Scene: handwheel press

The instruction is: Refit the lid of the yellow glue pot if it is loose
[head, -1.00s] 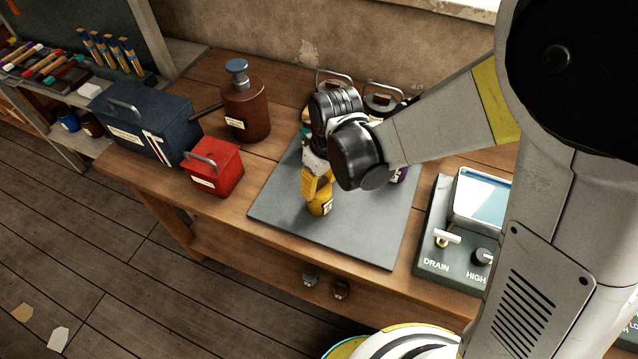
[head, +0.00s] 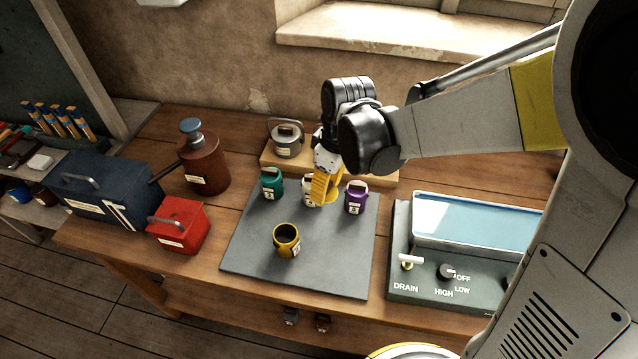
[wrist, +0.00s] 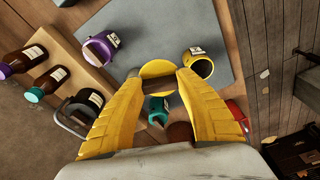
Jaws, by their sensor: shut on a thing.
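The yellow glue pot (head: 287,243) stands upright on the grey mat (head: 310,275), its top open and its inside dark. It also shows open in the wrist view (wrist: 203,67). My gripper (head: 325,192) is shut on the yellow lid (wrist: 157,70), which lies between the fingertips. In the head view my gripper is behind and to the right of the yellow pot, apart from it. The lid is partly covered by the fingers.
A teal pot (head: 272,185), a white pot (head: 307,190) partly hidden by my gripper, and a purple pot (head: 356,198) stand along the mat's back. A red box (head: 178,226) is at left, a control panel (head: 420,280) at right. The mat's front is clear.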

